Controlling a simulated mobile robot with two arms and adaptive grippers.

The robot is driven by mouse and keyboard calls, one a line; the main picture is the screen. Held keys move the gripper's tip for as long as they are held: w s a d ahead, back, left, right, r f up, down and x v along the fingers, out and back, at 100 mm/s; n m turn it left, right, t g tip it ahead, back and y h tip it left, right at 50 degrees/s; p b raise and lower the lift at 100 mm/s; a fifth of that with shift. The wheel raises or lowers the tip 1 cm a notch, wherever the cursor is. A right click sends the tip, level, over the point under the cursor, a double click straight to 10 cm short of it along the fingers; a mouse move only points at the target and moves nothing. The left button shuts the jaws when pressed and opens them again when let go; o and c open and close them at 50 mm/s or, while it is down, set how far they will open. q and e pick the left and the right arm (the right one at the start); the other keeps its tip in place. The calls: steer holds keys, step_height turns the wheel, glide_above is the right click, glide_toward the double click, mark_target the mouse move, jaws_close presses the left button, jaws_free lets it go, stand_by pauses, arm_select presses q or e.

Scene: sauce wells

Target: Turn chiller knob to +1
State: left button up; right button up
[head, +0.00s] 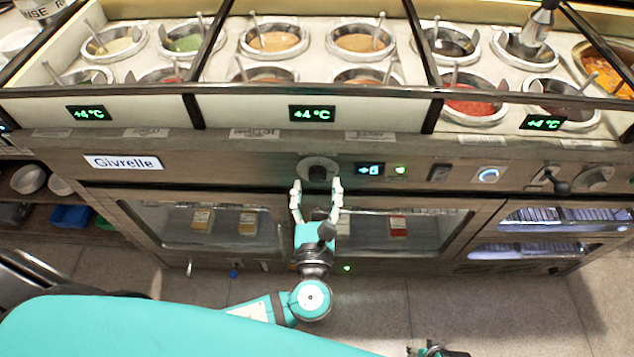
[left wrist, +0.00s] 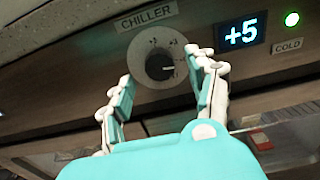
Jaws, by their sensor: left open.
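The chiller knob (left wrist: 159,63) is a dark round dial on a pale plate under a "CHILLER" label in the left wrist view. Its light pointer mark faces right. The display (left wrist: 242,33) beside it reads +5. In the head view the knob (head: 317,171) sits on the front panel, with the display (head: 370,169) to its right. My left gripper (head: 316,186) is open just in front of the knob. In the left wrist view its fingers (left wrist: 166,77) stand apart on either side of the knob's lower part, with nothing held. Contact with the panel cannot be told.
A green lamp (left wrist: 292,19) is right of the display. Sauce wells (head: 273,40) are above; glass doors (head: 400,228) are below.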

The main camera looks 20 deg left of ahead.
arm_select(q)
steer(key=shift+x, duration=1.1)
arm_select(e)
steer(key=shift+w+r, duration=0.2)
steer(key=shift+r, duration=0.2)
arm_select(q)
steer(key=c, duration=1.1)
steer(key=shift+c, duration=0.2)
arm_select(e)
steer(key=shift+s+f, duration=0.1)
steer(key=shift+s, duration=0.05)
